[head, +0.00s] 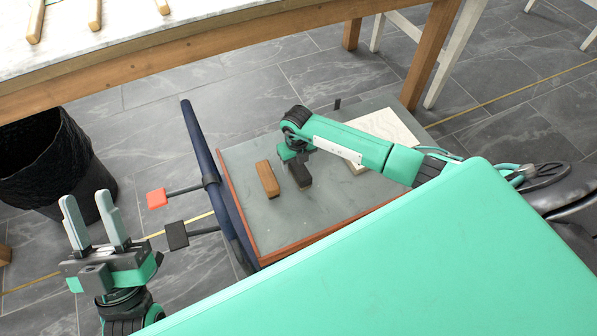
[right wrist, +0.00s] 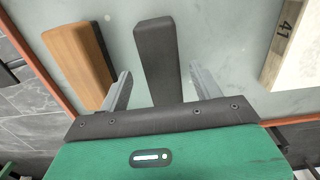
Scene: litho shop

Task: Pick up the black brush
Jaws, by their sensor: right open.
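The black brush (head: 300,175) is a dark block lying on the grey top of a low cart (head: 291,215). It also shows in the right wrist view (right wrist: 158,55), where its near end lies between the two fingers, with a gap on each side. My right gripper (head: 296,156) is open and points down over the far end of the brush, hiding part of it. I cannot tell how far above the cart top the fingertips are. My left gripper (head: 87,203) is open and empty, off to the left of the cart.
A brown wooden block (head: 267,179) lies just left of the black brush, close to one finger in the wrist view. A pale slab marked 41 (right wrist: 292,52) lies right of it. A wooden table (head: 190,50) stands behind, and a black bin (head: 50,165) at left.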

